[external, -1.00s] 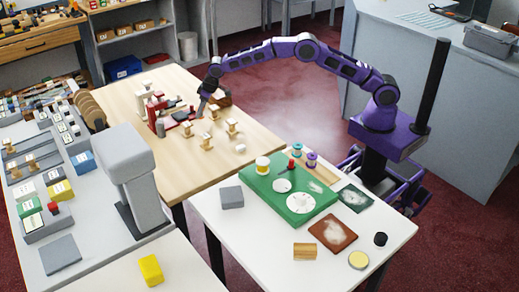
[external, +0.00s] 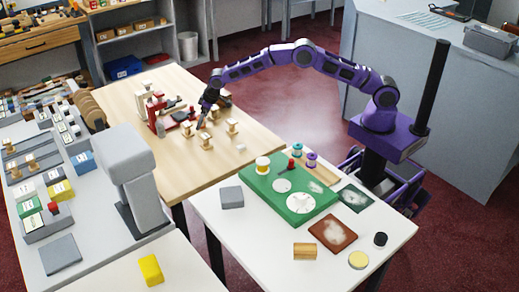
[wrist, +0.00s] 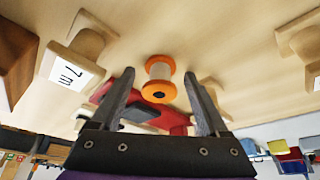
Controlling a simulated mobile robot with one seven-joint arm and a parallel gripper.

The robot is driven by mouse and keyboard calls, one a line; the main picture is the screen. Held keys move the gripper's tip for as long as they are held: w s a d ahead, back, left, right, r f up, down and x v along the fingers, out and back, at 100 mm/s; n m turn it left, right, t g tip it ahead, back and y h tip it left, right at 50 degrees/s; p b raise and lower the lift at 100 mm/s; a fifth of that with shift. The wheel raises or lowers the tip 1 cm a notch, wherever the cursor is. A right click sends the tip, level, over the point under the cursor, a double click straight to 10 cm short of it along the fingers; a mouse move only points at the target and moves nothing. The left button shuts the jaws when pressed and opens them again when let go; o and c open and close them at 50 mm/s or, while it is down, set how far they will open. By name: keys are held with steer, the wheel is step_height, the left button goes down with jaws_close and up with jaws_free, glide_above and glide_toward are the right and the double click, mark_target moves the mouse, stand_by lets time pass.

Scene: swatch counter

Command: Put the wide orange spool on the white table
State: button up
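An orange-flanged spool (wrist: 160,78) with a pale middle is in the wrist view, near the wooden table's surface. My gripper (wrist: 160,76) is open, with one finger on each side of the spool. I see a gap on both sides. In the external view my gripper (external: 202,124) is low over the wooden table (external: 245,165), among small wooden stands; I cannot make out the orange spool there. The white table (external: 265,235) is at the front right, with bare room on its front left.
Wooden stands (external: 207,143) sit close to my gripper, and a red-and-white device (external: 158,112) is just left of it. On the white table are a green board (external: 290,188), a grey block (external: 231,197), a brown tray (external: 333,234) and a wooden block (external: 305,251).

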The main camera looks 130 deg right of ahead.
steer(key=shift+r, duration=0.3)
steer(key=v, duration=1.1)
steer(key=shift+p, duration=0.45)
steer(key=shift+o, duration=0.5)
steer(key=shift+s+a+r, duration=0.15)
steer(key=shift+s+r, duration=0.05)
steer(key=shift+r, duration=0.15)
steer(key=shift+f, duration=0.1)
